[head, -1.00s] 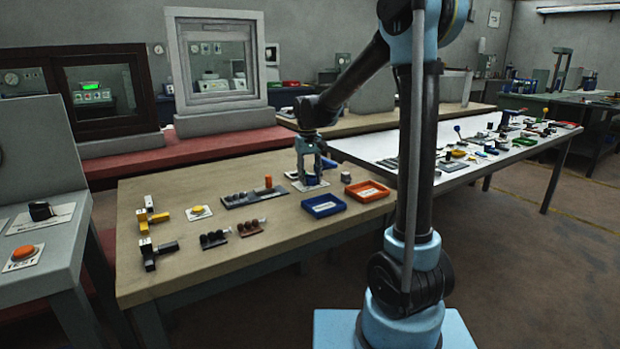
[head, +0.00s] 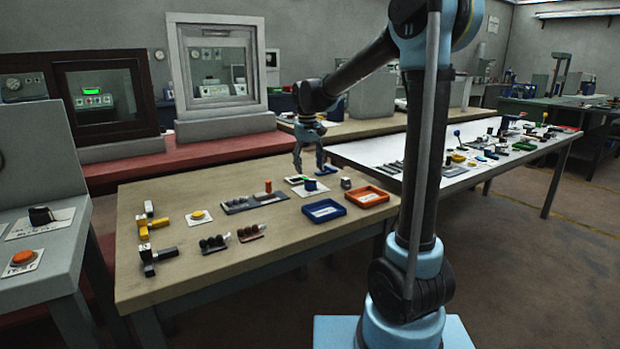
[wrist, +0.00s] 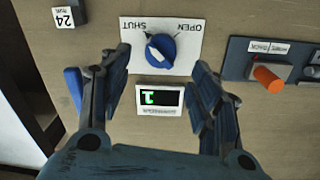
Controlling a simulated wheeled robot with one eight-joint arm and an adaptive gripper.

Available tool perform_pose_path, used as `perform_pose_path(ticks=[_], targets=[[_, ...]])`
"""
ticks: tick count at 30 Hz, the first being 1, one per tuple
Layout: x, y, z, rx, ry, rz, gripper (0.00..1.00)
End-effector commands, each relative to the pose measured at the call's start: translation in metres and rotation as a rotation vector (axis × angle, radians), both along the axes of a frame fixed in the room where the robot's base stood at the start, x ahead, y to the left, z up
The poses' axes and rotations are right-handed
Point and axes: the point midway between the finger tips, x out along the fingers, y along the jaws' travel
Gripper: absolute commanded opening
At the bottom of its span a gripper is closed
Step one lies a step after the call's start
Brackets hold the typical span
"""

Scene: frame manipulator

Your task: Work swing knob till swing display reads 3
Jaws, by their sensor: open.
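A blue round knob with a white pointer sits on a white plate marked SHUT and OPEN in the wrist view (wrist: 161,50); it also shows in the head view (head: 310,186). Its pointer tilts toward the SHUT side. A small display (wrist: 160,99) with a lit green digit lies beside the plate. The digit appears upside down and I cannot read it surely; the label below it is too small. My gripper (head: 311,170) is open and empty, above the table and apart from the knob. In the wrist view its fingers straddle the display and the knob's near side.
A grey panel with an orange peg (wrist: 268,78) is to the right in the wrist view. A small block marked 24 (wrist: 65,17) stands at upper left. A blue tray (head: 324,210) and an orange tray (head: 366,196) sit near the table's front edge.

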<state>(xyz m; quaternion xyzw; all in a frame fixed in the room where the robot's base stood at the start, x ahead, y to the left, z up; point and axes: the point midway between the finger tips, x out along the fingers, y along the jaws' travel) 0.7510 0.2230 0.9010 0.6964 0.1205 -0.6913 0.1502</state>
Motion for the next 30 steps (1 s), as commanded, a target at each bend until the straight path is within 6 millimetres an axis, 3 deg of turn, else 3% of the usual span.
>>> perform_pose_path(ticks=[6, 12, 25, 30], targets=[[0.0, 0.001, 0.035, 0.0, 0.0, 0.0, 0.57], [0.0, 0.002, 0.052, 0.0, 0.0, 0.0, 0.57], [-0.001, 0.001, 0.055, 0.0, 0.0, -0.001, 0.57], [-0.016, -0.018, 0.055, 0.005, -0.007, -0.02, 0.57]])
